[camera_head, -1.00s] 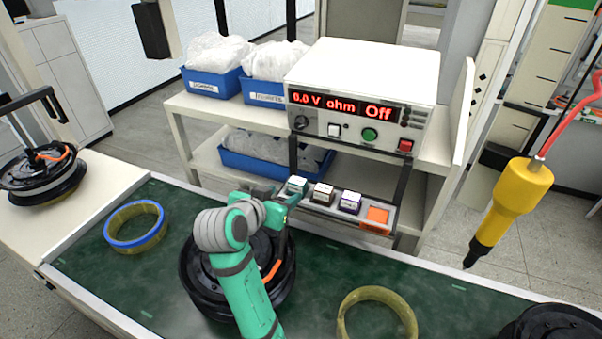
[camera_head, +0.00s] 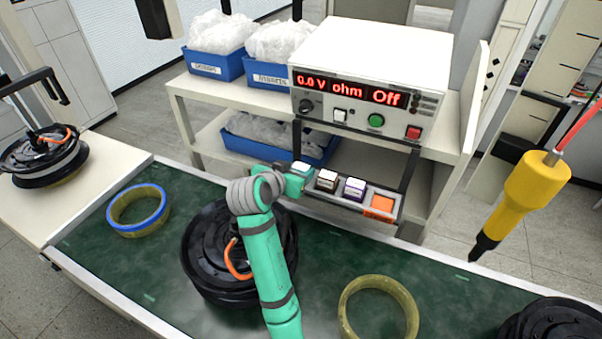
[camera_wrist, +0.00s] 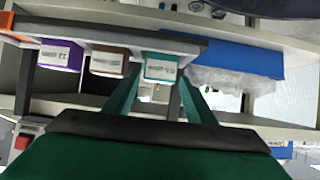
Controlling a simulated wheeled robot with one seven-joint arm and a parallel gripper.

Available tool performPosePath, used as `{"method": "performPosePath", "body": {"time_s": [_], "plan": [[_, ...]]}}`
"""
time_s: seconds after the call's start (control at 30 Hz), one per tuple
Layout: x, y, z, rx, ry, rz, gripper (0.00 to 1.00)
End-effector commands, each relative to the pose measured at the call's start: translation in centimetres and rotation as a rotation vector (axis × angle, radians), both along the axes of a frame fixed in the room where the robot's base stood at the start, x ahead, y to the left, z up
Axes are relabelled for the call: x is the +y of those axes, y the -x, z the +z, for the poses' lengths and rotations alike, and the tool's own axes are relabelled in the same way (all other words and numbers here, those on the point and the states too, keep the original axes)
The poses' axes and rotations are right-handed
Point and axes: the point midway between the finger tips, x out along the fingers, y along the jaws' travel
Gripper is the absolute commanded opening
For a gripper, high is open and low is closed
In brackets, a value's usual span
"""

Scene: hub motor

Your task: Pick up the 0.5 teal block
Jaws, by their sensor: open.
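The teal block (camera_head: 303,168) with a white label on top sits at the left end of a narrow tray (camera_head: 328,200) on the shelf front. It also shows in the wrist view (camera_wrist: 160,69), centred ahead of my gripper (camera_wrist: 160,84). The two teal fingers are open, one on each side of the block's line. Whether they touch it cannot be told. In the head view my gripper (camera_head: 289,182) is at the block's near left side, partly hidden by my wrist.
A brown block (camera_head: 327,181) and a purple block (camera_head: 353,189) stand to the right in the tray, then an orange square (camera_head: 382,203). A power supply (camera_head: 370,90) is above. A hub motor (camera_head: 212,252) lies on the green bench below my arm.

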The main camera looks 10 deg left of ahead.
Motion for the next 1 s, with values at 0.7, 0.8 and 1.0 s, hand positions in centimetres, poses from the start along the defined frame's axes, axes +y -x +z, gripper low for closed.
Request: {"method": "performPosePath", "body": {"time_s": [0.7,0.8,1.0], "plan": [[-0.4,-2.6,-1.4,-0.001,0.0,0.0,0.16],[-0.4,-2.5,-1.4,-0.001,0.0,0.001,0.16],[-0.4,-2.5,-1.2,-0.002,0.0,0.001,0.16]]}}
